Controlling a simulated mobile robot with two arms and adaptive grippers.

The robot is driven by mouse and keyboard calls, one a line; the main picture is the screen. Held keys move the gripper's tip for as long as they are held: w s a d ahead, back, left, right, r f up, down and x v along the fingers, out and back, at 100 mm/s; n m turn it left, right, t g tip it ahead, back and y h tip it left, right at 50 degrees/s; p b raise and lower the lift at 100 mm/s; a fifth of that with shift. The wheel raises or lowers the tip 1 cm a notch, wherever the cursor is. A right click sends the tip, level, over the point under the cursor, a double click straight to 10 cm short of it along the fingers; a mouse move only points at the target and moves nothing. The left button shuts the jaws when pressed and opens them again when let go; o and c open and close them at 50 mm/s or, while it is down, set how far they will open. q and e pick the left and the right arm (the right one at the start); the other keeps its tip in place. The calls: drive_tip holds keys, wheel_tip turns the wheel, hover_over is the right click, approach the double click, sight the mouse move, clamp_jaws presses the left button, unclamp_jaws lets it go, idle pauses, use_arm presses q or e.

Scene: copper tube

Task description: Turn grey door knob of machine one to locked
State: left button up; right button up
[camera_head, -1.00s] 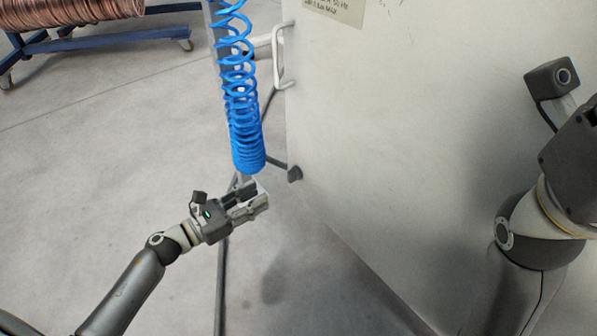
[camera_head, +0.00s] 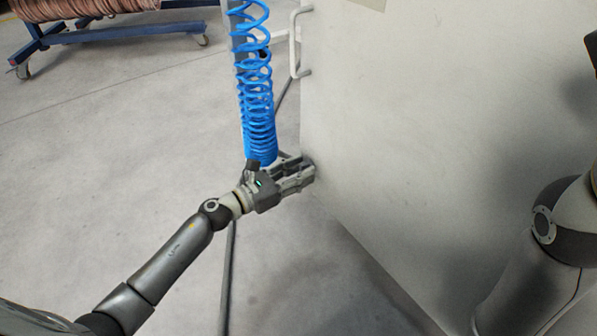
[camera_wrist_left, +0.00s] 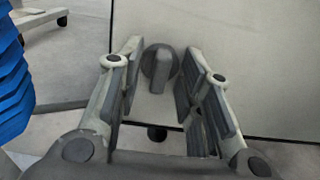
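The grey door knob (camera_wrist_left: 158,70) shows in the left wrist view on the pale machine panel, a round base with a bar-shaped handle pointing roughly up and down. My left gripper (camera_wrist_left: 167,75) is open, with one finger on each side of the knob in that view; I cannot tell whether they touch it. In the head view my left gripper (camera_head: 310,172) is at the lower left edge of the machine (camera_head: 430,130), and it hides the knob. Only part of my right arm shows at the right edge of the head view; its gripper is out of frame.
A blue coiled hose (camera_head: 257,100) hangs just behind and above my left gripper. A white handle (camera_head: 298,42) sticks out from the machine's edge. A blue wheeled rack with copper tube (camera_head: 85,8) stands at the far left. The floor between is clear.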

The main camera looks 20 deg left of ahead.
use_arm(q)
drive_tip(key=shift+c, duration=0.4)
clamp_jaws()
